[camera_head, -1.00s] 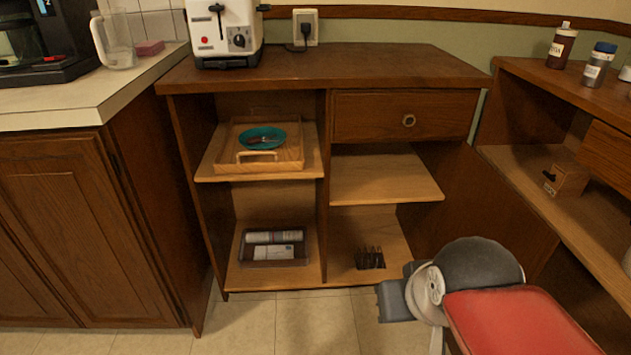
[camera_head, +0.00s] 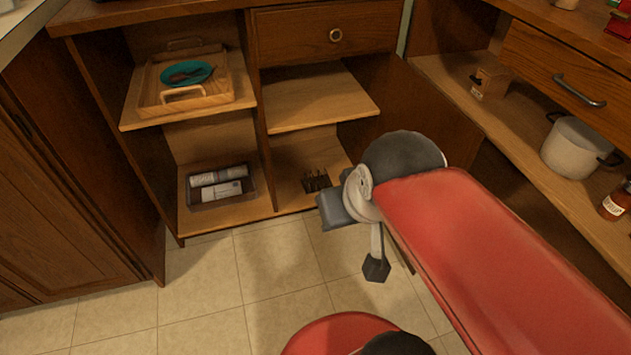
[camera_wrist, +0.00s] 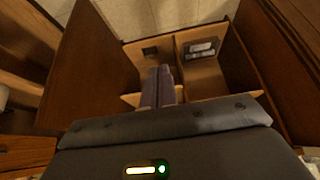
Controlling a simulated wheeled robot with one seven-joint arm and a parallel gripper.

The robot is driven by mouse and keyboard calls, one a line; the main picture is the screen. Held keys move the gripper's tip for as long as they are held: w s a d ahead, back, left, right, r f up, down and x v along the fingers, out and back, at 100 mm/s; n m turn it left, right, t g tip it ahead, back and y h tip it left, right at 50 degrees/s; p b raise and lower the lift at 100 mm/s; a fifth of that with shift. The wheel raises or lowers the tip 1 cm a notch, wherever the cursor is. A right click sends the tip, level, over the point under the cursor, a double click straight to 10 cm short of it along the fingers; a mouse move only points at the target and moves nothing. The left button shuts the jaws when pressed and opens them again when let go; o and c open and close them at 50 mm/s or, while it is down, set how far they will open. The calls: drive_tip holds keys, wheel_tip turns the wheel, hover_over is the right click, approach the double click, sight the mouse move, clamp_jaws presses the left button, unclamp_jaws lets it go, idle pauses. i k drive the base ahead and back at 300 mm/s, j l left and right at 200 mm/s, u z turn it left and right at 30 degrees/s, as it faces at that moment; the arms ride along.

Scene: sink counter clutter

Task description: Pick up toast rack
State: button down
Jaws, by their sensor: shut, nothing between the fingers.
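The toast rack (camera_head: 315,181) is a small dark rack with upright prongs. It stands on the bottom shelf of the cabinet's right-hand compartment. In the wrist view a small dark shape (camera_wrist: 150,50), likely the rack, shows beyond my fingers. My gripper (camera_wrist: 162,70) is shut and empty, its two grey fingers side by side, pointing toward the cabinet and clear of the rack. In the head view my arm hangs to the right of the rack; the fingers cannot be made out clearly there.
A clear bin (camera_head: 217,205) with bottles sits on the bottom shelf left of the divider. A wooden tray (camera_head: 155,101) with a teal plate is above it. A middle shelf (camera_head: 320,100) overhangs the rack. A pot (camera_head: 575,148) stands right. The floor (camera_head: 200,290) is clear.

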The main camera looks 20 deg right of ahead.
sight(313, 184)
drive_tip(key=i+j+z, duration=0.15)
drive_tip(key=j, duration=0.15)
drive_tip(key=i+j+z, duration=0.15)
drive_tip(key=j, duration=0.2)
drive_tip(key=i+j+z, duration=0.15)
drive_tip(key=j, duration=0.2)
drive_tip(key=i+l+z, duration=0.1)
drive_tip(key=z, duration=0.7)
drive_tip(key=i+z, duration=0.15)
drive_tip(key=z, duration=0.25)
drive_tip(key=i, duration=0.25)
